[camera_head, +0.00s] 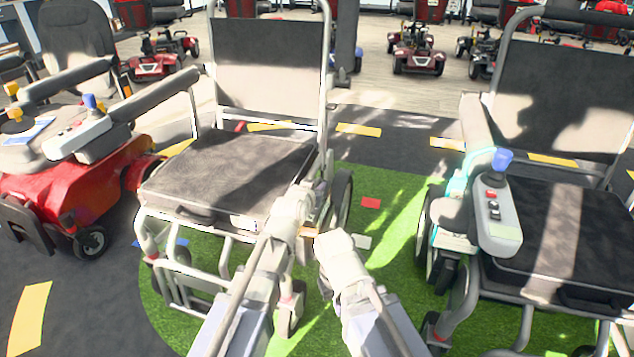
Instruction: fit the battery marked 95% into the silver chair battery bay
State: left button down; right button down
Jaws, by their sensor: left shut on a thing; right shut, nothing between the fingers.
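The silver chair (224,173) stands left of centre with a dark seat, a light metal frame and a tall back. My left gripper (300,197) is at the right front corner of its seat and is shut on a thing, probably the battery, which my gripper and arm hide. No 95% mark can be read. The battery bay cannot be made out; the area under the seat's right front is partly covered by my arms. My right gripper (329,240) is shut and empty, just right of and below the left one.
Another chair (560,235) with a blue-knobbed joystick (497,165) stands on the right. More scooters (416,48) are lined up at the back.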

pick_arm(q)
jog(key=shift+d+f+g+p, duration=0.15)
jog(key=shift+f+g+p, duration=0.15)
jog(key=shift+p, duration=0.8)
pick_arm(e)
jog(key=shift+w+r, duration=0.15)
jog(key=shift+r, duration=0.15)
pick_arm(q)
jog(key=shift+w+r+p, duration=0.15)
jog(key=shift+r+p, duration=0.1)
jog(key=shift+p, duration=0.1)
jog(key=shift+r+p, duration=0.7)
jog(key=shift+r, duration=0.05)
pick_arm(e)
jog(key=shift+r, duration=1)
pick_arm(q)
jog(key=shift+r, duration=0.15)
pick_arm(e)
jog(key=shift+r, duration=0.15)
